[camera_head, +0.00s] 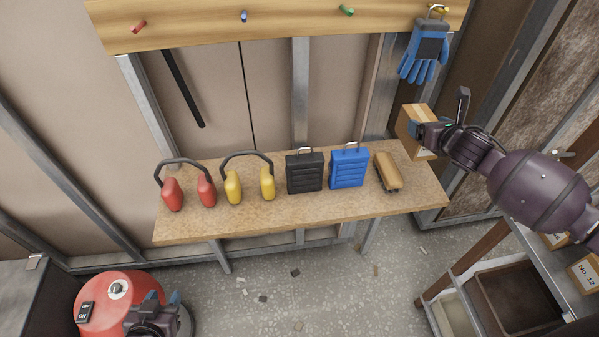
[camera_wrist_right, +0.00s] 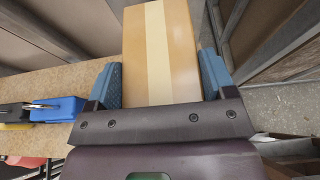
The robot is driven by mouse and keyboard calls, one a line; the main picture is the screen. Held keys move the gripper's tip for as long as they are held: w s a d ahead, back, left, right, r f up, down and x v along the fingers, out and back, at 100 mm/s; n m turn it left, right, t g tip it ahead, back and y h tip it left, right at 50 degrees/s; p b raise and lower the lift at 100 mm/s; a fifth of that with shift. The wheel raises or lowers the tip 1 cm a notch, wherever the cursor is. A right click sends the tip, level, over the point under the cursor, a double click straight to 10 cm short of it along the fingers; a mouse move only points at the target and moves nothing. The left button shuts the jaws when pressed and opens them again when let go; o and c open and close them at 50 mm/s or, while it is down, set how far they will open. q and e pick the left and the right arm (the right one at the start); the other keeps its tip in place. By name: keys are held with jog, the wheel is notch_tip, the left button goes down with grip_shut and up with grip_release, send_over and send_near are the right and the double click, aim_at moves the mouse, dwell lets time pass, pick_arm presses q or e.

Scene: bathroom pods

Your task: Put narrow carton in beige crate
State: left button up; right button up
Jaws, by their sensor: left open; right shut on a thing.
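The narrow carton (camera_head: 421,112) is light brown with a paler tape stripe. My right gripper (camera_head: 428,134) is shut on it and holds it up near the right end of the wooden bench. In the right wrist view the carton (camera_wrist_right: 160,45) sits between the two blue finger pads. A beige crate (camera_head: 455,312) shows in part at the lower right, low in a rack, left of a dark brown crate. The picture's edge cuts it off. My left gripper (camera_head: 153,303) is open and empty at the lower left, over a red round machine.
The bench (camera_head: 290,221) bears red and yellow earmuffs, a black case, a blue case (camera_head: 349,168) and a brush. The dark brown crate (camera_head: 515,297) fills the rack's middle. A blue glove (camera_head: 424,52) hangs above the carton. Small debris lies on the floor.

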jog(key=shift+w+d+r, duration=0.25)
jog(key=shift+w+d, duration=0.35)
jog(key=shift+f, duration=5)
jog(key=o, duration=0.7)
jog(key=shift+s+f, duration=0.1)
jog(key=shift+f, duration=0.1)
jog(key=o, duration=0.4)
jog(key=shift+o, duration=0.2)
jog(key=shift+r, duration=0.15)
